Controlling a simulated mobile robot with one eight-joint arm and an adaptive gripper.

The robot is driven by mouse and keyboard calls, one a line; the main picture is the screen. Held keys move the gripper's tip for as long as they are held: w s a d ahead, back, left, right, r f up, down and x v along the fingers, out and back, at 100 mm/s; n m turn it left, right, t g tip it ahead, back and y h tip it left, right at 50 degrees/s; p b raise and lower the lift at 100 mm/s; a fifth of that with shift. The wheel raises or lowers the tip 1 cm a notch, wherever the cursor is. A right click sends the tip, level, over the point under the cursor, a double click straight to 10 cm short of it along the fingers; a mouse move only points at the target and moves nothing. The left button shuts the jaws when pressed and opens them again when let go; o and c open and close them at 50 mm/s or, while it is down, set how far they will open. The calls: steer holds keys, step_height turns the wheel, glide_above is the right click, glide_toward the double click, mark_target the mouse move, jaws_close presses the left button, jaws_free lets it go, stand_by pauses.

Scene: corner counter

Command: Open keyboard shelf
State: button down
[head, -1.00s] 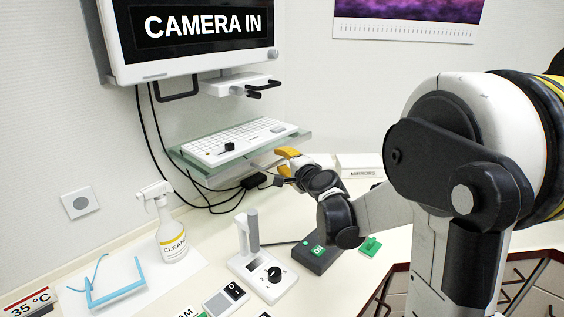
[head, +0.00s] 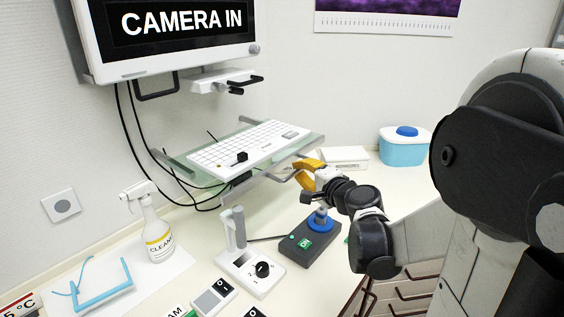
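The keyboard shelf (head: 309,148) is a greenish glass plate on grey rails below the monitor, with a white keyboard (head: 235,150) lying on it. A thin grey handle (head: 277,178) sticks out below its front right edge. My gripper (head: 296,169) has yellow fingers and is at the right end of this handle. The fingers look spread with a gap between them. Whether they touch the handle is too small to tell.
A monitor (head: 175,30) hangs above. On the counter below are a spray bottle (head: 155,230), a grey switch device (head: 248,268), a dark box with a green button (head: 304,243), and a blue-lidded container (head: 404,150) at the back right. Black cables hang behind the shelf.

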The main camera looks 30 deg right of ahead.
steer(key=s, duration=0.1)
steer(key=s+d, duration=0.1)
steer(key=s, duration=0.1)
steer(key=shift+s+d, duration=0.15)
steer(key=shift+d, duration=0.05)
steer(key=c, duration=1.5)
jaws_free()
